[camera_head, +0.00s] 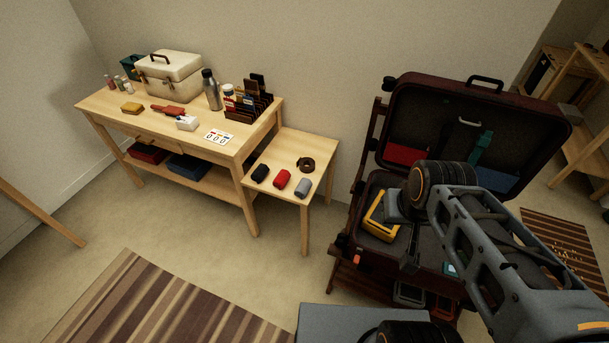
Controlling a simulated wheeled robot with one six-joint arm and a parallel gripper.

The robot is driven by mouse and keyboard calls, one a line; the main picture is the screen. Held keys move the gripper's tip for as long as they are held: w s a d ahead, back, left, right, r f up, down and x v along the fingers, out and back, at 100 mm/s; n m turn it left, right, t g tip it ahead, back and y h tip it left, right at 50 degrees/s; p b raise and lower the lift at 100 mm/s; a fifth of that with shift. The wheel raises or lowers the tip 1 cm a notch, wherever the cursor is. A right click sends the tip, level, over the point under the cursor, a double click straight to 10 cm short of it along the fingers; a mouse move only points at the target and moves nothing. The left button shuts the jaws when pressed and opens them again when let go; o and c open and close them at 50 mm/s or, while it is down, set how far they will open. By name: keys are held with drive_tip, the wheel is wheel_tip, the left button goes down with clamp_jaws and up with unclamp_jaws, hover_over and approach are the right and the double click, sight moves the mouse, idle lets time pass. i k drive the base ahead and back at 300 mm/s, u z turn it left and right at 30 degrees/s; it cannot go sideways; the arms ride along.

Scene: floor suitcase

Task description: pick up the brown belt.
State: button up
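The brown belt (306,165) lies coiled in a ring on the small light-wood side table (318,148), near its right part. My arm reaches in from the lower right, over the open suitcase (470,97). My gripper (409,258) appears to point down over the suitcase's lower half, to the right of the belt and well apart from it. The wrist and the dark interior hide the fingers, so whether they are open or shut does not show.
Black, red and grey rolls (282,180) lie in front of the belt. The larger table (100,101) on the left holds a cream case (172,77), a metal bottle (211,90) and small items. The suitcase holds a yellow-framed item (379,222). Bare floor lies before the side table.

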sight(302, 162)
drive_tip(key=k, duration=1)
drive_tip(key=u, duration=0.8)
drive_tip(key=i, duration=0.7)
drive_tip(key=u, duration=0.7)
drive_tip(key=i, duration=0.85)
drive_tip(key=z, duration=0.45)
drive_tip(key=i, duration=0.75)
drive_tip(key=z, duration=1.05)
drive_tip(key=i, duration=0.3)
drive_tip(key=z, duration=0.2)
